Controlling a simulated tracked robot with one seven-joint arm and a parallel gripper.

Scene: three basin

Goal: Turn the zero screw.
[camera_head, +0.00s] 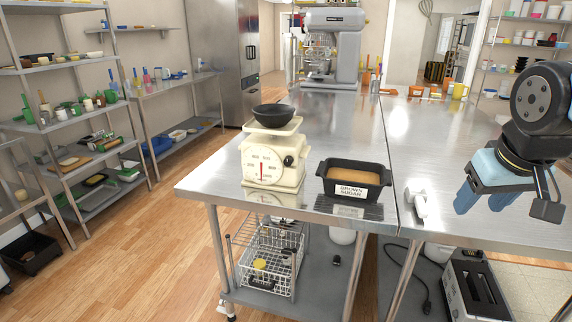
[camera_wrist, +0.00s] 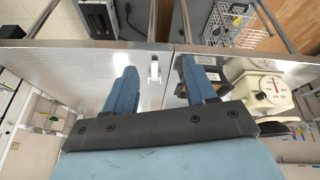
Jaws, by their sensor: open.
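A cream kitchen scale (camera_head: 272,176) stands upright on the steel table, its round dial facing me with a red needle near vertical. A dark round knob (camera_head: 289,160), seemingly the zero screw, sits on the right of its front. A black bowl (camera_head: 273,112) rests on the scale's pan. My gripper (camera_head: 477,196) is above the table, well to the right of the scale and apart from it. In the wrist view my gripper (camera_wrist: 160,82) has its two blue fingers apart with nothing between them.
A black tub labelled brown sugar (camera_head: 353,181) stands just right of the scale. A small white object (camera_head: 417,204) lies between the tub and my gripper. A wire basket (camera_head: 267,262) and a toaster (camera_head: 474,290) are below. A mixer (camera_head: 332,47) stands behind; mid-table is clear.

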